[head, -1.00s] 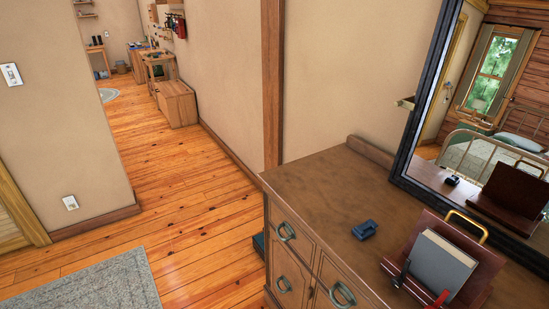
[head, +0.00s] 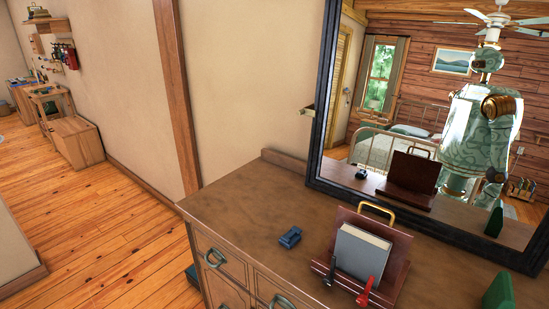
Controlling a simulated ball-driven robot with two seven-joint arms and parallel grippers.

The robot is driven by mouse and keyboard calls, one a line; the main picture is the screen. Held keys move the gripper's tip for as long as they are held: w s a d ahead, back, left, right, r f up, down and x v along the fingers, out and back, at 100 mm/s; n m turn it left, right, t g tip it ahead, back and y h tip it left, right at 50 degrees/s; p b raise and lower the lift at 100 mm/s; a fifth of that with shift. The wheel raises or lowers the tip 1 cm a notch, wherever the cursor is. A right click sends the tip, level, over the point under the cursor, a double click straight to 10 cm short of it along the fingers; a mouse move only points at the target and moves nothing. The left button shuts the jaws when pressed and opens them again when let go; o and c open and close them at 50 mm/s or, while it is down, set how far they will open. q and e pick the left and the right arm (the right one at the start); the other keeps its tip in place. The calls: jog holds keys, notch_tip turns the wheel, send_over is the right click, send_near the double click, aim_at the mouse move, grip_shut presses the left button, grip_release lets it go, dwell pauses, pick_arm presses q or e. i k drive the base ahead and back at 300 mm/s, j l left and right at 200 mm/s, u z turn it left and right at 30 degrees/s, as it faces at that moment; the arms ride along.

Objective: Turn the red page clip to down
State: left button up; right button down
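The red page clip (head: 366,290) is at the front of a dark red-brown book stand (head: 396,247), near the lower right of the head view. It points up, leaning slightly right, over the lower edge of a grey book (head: 362,251). A similar black clip (head: 331,269) stands upright at the book's left corner. The stand rests on the brown dresser top (head: 250,215) and has a brass loop handle (head: 377,209) behind. Neither of my grippers shows in the head view, apart from what the mirror may hide.
A small dark blue object (head: 290,238) lies left of the stand. A green object (head: 498,292) stands at the right. A black-framed mirror (head: 318,120) behind the dresser reflects my body. The dresser top's left part is clear; wooden floor (head: 110,230) lies left.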

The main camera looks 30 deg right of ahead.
aim_at(362, 300)
jog(key=z, duration=1.7)
